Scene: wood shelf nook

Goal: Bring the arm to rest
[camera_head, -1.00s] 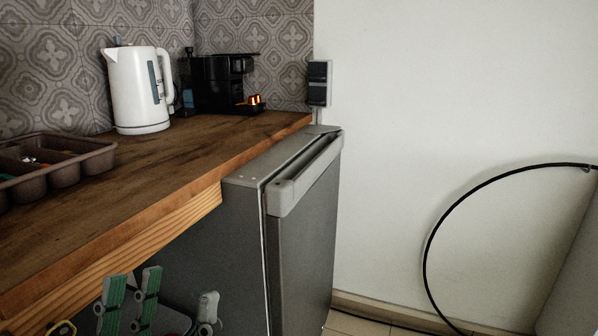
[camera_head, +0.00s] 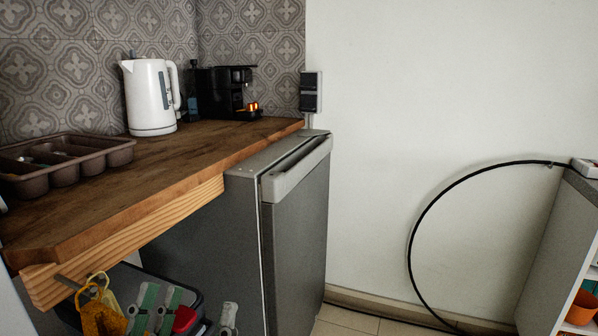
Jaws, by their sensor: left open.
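My left gripper (camera_head: 194,301) shows at the bottom left, below the wooden counter (camera_head: 75,215). Its light grey fingers with green faces stand apart, so it is open. I see nothing held between them. The rest of this arm is out of the picture. My right gripper is not in view.
A dark bin (camera_head: 195,292) with a red item (camera_head: 184,319) is behind the fingers. Yellow items (camera_head: 100,312) hang under the counter edge. A grey fridge (camera_head: 297,225) stands right of the gripper. The kettle (camera_head: 150,97), brown tray (camera_head: 92,166) and coffee machine (camera_head: 222,92) are on the counter.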

